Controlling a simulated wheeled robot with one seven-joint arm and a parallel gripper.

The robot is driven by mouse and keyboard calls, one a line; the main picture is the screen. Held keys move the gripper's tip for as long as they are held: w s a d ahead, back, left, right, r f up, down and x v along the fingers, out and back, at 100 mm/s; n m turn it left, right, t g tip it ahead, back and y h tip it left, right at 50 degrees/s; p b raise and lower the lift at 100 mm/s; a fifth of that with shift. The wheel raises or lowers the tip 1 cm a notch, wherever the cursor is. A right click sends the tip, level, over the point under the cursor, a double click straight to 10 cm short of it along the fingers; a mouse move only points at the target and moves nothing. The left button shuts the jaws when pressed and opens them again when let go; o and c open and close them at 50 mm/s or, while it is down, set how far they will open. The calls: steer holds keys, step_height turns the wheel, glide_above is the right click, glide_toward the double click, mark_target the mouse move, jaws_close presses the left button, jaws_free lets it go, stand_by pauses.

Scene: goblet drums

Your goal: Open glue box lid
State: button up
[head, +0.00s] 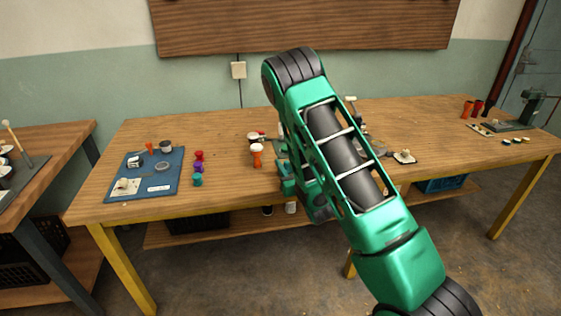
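My green arm crosses the middle of the head view and reaches down over the front of the long wooden table (225,170). My gripper (291,182) is at the table's front edge, mostly hidden by the arm; its fingers cannot be made out. No box with a lid can be clearly identified as the glue box. An orange goblet drum with a white top (257,155) stands just left of my gripper. Some small items beside and behind the arm are partly covered.
A blue mat (165,180) with small parts lies at the left. Red (199,156), purple and green drums stand beside it. A small pale piece (404,157) lies right of the arm. A green bench tool (530,104) stands far right. The tabletop right of centre is mostly clear.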

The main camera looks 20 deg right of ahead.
mark_target(288, 165)
steer(key=s, duration=0.6)
steer(key=shift+s, duration=0.1)
stand_by(0.3)
